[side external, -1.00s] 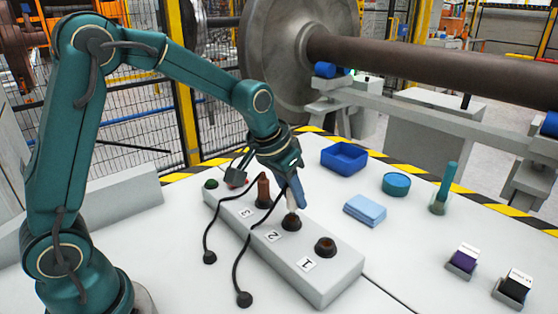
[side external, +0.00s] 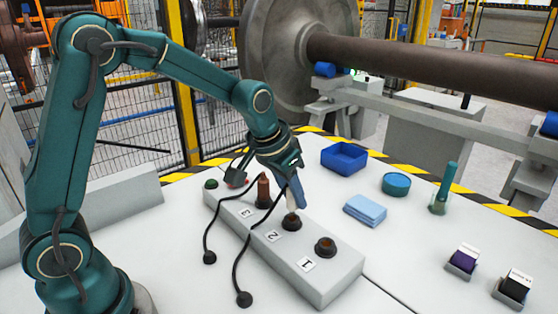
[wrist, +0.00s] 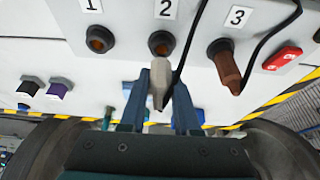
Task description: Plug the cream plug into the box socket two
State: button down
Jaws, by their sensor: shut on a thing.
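The cream plug (side external: 290,200) is held upright between the fingers of my gripper (side external: 297,196), just above box socket two (side external: 291,222). In the wrist view, the cream plug (wrist: 160,84) sits between the two blue fingers of my gripper (wrist: 164,100), close to the dark ring of socket two (wrist: 162,43). The opening of socket two still shows, and I cannot tell whether the plug tip touches its rim. The grey socket box (side external: 332,283) has numbered labels. The plug's black cable runs down to a round base on the table.
Socket one (side external: 325,247) is empty. A brown plug (side external: 264,192) stands in socket three, beside my gripper, with its own cable. A red switch (wrist: 283,58) lies beyond it. A blue tray (side external: 344,158), blue cloth (side external: 365,210) and round teal container (side external: 396,184) lie to the right.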

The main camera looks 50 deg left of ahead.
jog(key=shift+f, duration=1.35)
jog(key=c, duration=0.5)
grip_release()
jog(key=shift+c, duration=0.2)
jog(key=shift+v, duration=2.55)
